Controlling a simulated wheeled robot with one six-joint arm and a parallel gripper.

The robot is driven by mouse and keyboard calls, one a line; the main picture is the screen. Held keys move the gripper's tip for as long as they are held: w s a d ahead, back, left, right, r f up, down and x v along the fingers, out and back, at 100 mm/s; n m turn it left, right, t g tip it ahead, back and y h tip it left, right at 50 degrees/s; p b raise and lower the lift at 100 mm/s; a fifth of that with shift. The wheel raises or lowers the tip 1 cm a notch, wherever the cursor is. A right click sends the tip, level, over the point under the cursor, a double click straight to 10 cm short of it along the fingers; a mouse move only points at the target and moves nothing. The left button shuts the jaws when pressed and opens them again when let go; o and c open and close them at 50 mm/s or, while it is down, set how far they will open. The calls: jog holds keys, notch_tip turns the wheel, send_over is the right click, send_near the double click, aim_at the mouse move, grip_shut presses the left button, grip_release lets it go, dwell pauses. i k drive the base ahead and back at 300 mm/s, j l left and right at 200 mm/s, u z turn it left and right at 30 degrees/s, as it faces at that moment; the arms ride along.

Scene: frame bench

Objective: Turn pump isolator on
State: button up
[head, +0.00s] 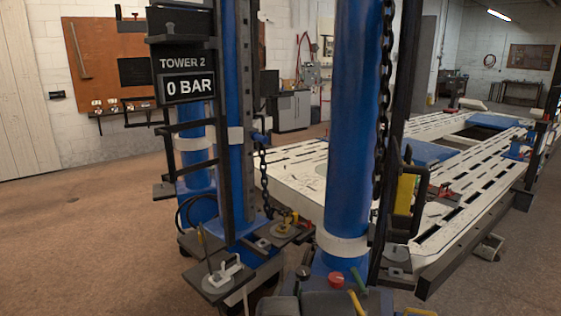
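No part is labelled as the pump isolator, and I cannot tell which control it is. In the head view, a red knob (336,279) sits low at the foot of the near blue column (350,140). A yellow-handled lever (357,303) stands tilted just right of it, beside dark grey housings at the bottom edge. A white lever-like fitting (224,275) sits on a dark plate at the lower left. A black display (187,87) reads "TOWER 2" and "0 BAR". My gripper does not show in this view.
A second blue tower (238,130) with a hanging chain (264,180) stands left of the near column. The long white slotted frame bench (460,200) fills the right side. A brown tool board (105,60) hangs on the back wall. The floor (80,240) at left is clear.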

aim_at(335, 279)
jog(key=k, duration=0.25)
jog(key=i+l+u, duration=0.15)
jog(key=l, duration=0.15)
jog(key=i+l+u, duration=0.1)
jog(key=l, duration=0.2)
jog(key=i+l+u, duration=0.3)
jog(key=l, duration=0.3)
